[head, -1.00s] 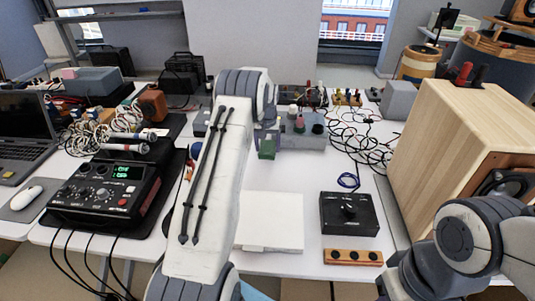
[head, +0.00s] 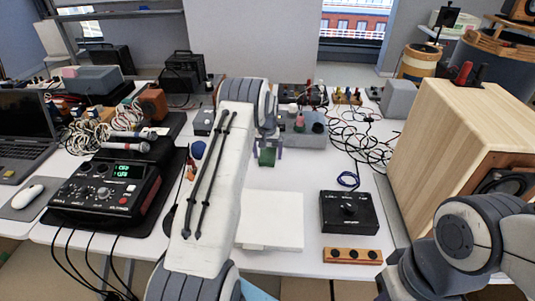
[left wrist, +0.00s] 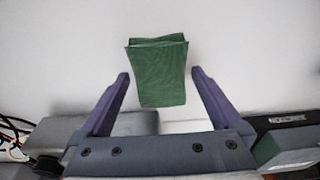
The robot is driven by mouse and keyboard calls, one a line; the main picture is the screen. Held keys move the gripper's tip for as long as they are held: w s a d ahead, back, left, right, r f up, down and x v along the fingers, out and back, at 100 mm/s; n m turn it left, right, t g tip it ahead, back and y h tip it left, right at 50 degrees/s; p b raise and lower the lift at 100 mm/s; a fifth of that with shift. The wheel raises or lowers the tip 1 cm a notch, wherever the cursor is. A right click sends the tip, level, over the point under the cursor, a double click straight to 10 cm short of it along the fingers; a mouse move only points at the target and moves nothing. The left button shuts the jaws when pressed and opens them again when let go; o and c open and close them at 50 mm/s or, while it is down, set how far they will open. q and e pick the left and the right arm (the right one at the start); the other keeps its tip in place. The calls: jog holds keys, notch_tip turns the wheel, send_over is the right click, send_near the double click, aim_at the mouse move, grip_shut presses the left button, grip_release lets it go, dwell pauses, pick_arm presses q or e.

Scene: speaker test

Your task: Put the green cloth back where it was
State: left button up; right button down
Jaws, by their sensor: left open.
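The green cloth (head: 267,159) is a small folded block on the white table, past the middle, partly hidden by my left gripper (head: 267,152). In the left wrist view the cloth (left wrist: 160,80) lies between the two purple fingers of the left gripper (left wrist: 160,74), with a gap on each side. The left gripper is open and does not touch the cloth that I can see. My right arm shows at the lower right of the head view; its gripper is out of view.
A white flat box (head: 272,221) lies in front of the cloth. A black switch box (head: 348,212) and a wooden strip (head: 352,256) are to its right. A large wooden speaker (head: 440,150) stands at right, a black mixer (head: 108,188) at left. Loose cables (head: 350,140) lie behind.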

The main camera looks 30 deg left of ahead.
aim_at(267, 158)
pick_arm(q)
notch_tip(267, 158, up, 12)
jog(key=s, duration=0.1)
jog(key=shift+s+d+b, duration=0.3)
jog(key=shift+d+b, duration=0.15)
jog(key=s+d+r+m, duration=0.2)
jog(key=d+r, duration=0.1)
jog(key=d, duration=0.5)
jog(key=s+d+r+m, duration=0.1)
jog(key=s+d+r, duration=0.15)
jog(key=d, duration=0.55)
jog(key=s+d+r+m+h, duration=0.1)
jog(key=s+d+r+m, duration=0.1)
jog(key=s+d, duration=0.45)
jog(key=s+d+r+m, duration=0.2)
jog(key=s+d, duration=0.4)
jog(key=d, duration=0.2)
jog(key=s+d+f+m, duration=0.1)
jog(key=s+d+m, duration=0.1)
jog(key=s, duration=0.9)
jog(key=s+d+f+m+g, duration=0.1)
jog(key=s+d+m, duration=0.1)
jog(key=s, duration=1)
jog(key=shift+f+m+g+h, duration=0.15)
jog(key=shift+m+g+h, duration=0.2)
jog(key=shift+m, duration=0.45)
jog(key=shift+w, duration=0.1)
notch_tip(267, 158, up, 6)
jog(key=p, duration=0.6)
